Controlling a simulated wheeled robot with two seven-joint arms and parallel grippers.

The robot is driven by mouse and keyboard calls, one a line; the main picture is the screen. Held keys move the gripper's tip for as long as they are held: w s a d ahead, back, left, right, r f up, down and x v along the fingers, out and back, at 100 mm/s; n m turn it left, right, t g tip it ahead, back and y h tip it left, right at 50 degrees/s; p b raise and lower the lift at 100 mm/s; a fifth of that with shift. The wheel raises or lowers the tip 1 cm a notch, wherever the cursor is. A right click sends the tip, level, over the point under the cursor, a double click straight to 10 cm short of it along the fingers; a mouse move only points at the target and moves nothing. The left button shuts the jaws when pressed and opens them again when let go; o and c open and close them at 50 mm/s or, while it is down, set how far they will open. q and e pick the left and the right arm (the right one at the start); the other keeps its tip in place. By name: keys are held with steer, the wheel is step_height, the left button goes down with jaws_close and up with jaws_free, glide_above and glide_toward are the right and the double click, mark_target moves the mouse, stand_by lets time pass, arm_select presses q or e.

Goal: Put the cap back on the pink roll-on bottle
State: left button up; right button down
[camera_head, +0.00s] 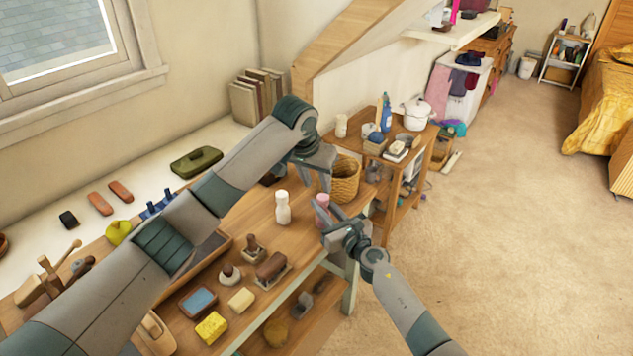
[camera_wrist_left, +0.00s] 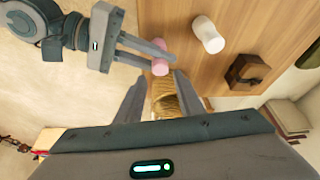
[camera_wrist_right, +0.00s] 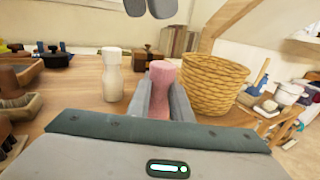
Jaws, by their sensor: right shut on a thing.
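The pink roll-on bottle (camera_head: 322,202) stands upright near the table's far right end. My right gripper (camera_head: 326,216) is shut on it, with a finger on each side in the right wrist view, where the bottle (camera_wrist_right: 162,88) shows its flared top. That top resembles the white bottle's; I cannot tell whether it is the cap. No separate cap is made out. My left gripper (camera_head: 323,170) is open and empty above the bottle; its spread fingers (camera_wrist_left: 160,95) frame the wicker basket in the left wrist view, with the bottle (camera_wrist_left: 160,67) just beyond them.
A white bottle (camera_head: 282,208) stands left of the pink one. A wicker basket (camera_head: 345,180) is close behind on the right. Brushes, a yellow sponge (camera_head: 212,327) and a blue-topped tin (camera_head: 198,301) occupy the table's near part. My left arm covers part of the table.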

arm_select(q)
steer(key=v, duration=1.2)
arm_select(e)
steer(key=c, duration=1.5)
jaws_free()
steer(key=shift+p+v, duration=0.4)
steer(key=shift+v, duration=0.4)
arm_select(q)
steer(key=shift+r+p, duration=1.4)
steer(key=shift+r, duration=0.35)
arm_select(e)
steer(key=shift+v, duration=7.9)
